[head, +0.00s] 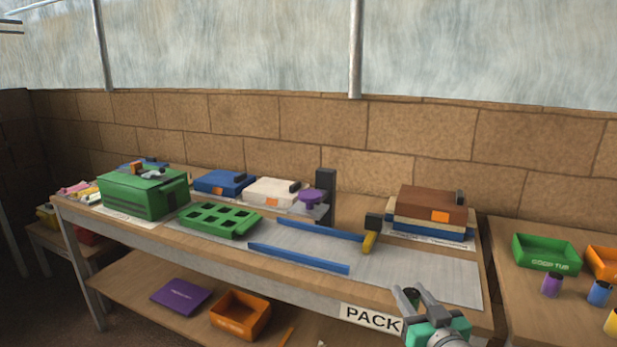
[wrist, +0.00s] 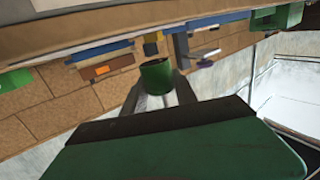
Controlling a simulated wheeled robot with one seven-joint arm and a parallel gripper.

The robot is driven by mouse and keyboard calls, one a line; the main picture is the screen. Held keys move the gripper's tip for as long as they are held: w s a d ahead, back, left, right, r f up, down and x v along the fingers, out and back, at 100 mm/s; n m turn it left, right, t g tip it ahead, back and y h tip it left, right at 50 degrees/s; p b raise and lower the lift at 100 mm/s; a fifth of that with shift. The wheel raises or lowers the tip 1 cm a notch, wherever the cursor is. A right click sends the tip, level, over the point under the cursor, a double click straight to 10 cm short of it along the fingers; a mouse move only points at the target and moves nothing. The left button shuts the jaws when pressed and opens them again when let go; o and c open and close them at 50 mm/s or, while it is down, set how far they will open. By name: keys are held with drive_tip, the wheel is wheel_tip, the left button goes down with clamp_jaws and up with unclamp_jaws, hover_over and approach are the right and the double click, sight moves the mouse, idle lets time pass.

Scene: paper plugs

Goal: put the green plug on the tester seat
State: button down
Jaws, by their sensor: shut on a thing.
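The green plug (wrist: 157,76) is held between the fingers of my gripper (wrist: 160,97) in the wrist view. In the head view my gripper (head: 418,298) is at the bench's front edge, right of the PACK label; the plug is hard to make out there. What seems to be the tester, a dark post (head: 326,192) with a grey plate (head: 311,211), stands at the back middle of the bench, well away from my gripper. A purple rounded piece (head: 313,196) sits at the plate and covers its middle, so I cannot see a bare seat.
Two blue rails (head: 300,259) and a yellow-handled hammer-like tool (head: 370,237) lie between. A green holed tray (head: 220,219) and green box (head: 143,196) are left. Stacked cases (head: 430,207) stand behind right. A side table holds a green bin (head: 545,253) and several plugs.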

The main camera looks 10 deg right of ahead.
drive_tip(key=w+a+r+n+y, duration=0.1)
drive_tip(key=a+n+y, duration=0.1)
drive_tip(key=a, duration=0.4)
drive_tip(key=w+a+r+n+y, duration=0.1)
drive_tip(key=a+y, duration=0.2)
drive_tip(key=a, duration=0.4)
wheel_tip(320, 180, up, 8)
drive_tip(key=w+p, duration=0.2)
drive_tip(key=p, duration=1.8)
drive_tip(key=shift+w+g+p, duration=0.15)
drive_tip(key=shift+g+p, duration=0.25)
drive_tip(key=shift+d, duration=0.1)
